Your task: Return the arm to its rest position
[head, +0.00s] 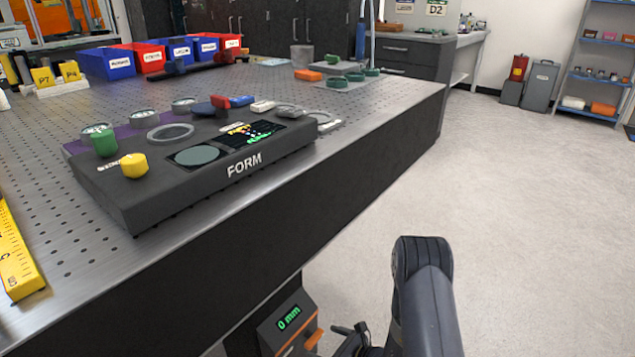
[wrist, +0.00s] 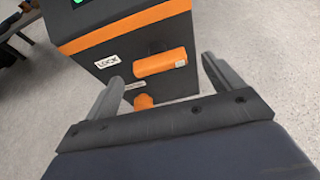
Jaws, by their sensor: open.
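My arm (head: 427,295) shows at the bottom of the head view, low beside the front of the table, over the floor. In the wrist view my gripper (wrist: 161,69) is open, with its two fingers spread apart. A dark box with an orange edge (wrist: 125,27) is in front of it. An orange handle (wrist: 160,62) on that box appears between the fingers, with an orange knob (wrist: 143,101) below. Nothing is gripped; whether a finger touches the handle cannot be told.
The perforated metal table (head: 75,235) fills the left, with the FORM instrument (head: 150,200) near its front edge. The dark box with a "0 mm" display (head: 288,318) sits below that edge. Open floor (head: 530,220) lies to the right; shelves (head: 600,75) stand beyond.

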